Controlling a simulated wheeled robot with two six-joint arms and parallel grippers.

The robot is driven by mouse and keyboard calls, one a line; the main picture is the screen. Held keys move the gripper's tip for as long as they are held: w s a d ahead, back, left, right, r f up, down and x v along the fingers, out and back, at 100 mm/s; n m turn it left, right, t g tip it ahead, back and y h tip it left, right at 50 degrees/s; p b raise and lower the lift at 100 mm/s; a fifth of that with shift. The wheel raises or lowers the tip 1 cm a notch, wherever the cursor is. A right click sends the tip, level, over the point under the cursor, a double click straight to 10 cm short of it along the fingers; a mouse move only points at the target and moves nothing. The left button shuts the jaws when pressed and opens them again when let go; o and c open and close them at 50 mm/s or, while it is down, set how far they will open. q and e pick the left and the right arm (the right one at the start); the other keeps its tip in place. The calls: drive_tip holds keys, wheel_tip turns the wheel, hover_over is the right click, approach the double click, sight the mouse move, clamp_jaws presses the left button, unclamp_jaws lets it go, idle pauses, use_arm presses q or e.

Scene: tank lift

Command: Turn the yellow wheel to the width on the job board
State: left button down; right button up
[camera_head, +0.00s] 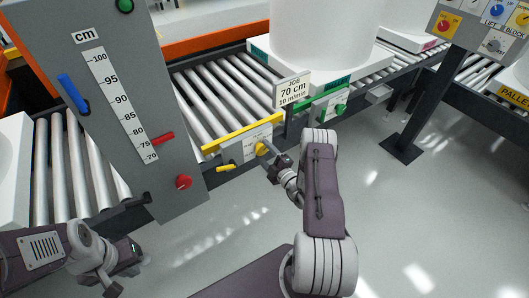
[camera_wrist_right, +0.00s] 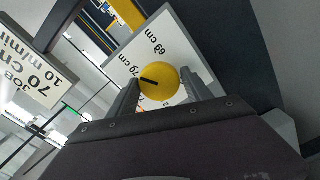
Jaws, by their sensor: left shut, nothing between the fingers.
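The yellow wheel (camera_head: 262,149) is on a pale plate under a yellow bar at the conveyor's end. In the right wrist view the wheel (camera_wrist_right: 159,82) is a round yellow knob with a black mark pointing left. The job board (camera_head: 293,90) reads "70 cm, 10 m/min". My left gripper (camera_head: 113,289) is shut and empty at the lower left, away from the wheel.
A grey post (camera_head: 125,120) carries a cm scale, a blue lever (camera_head: 72,93), a red pointer (camera_head: 162,138) and a red button (camera_head: 183,182). A green knob (camera_head: 340,109) sits right of the yellow wheel. White tanks stand on rollers behind.

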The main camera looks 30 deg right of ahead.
drive_tip(key=shift+o, duration=0.8)
drive_tip(key=shift+s+r, duration=0.1)
drive_tip(key=shift+s, duration=0.3)
drive_tip(key=s+p, duration=0.3)
drive_tip(key=s, duration=0.5)
drive_tip(key=shift+s+d, duration=0.15)
drive_tip(key=shift+d, duration=0.2)
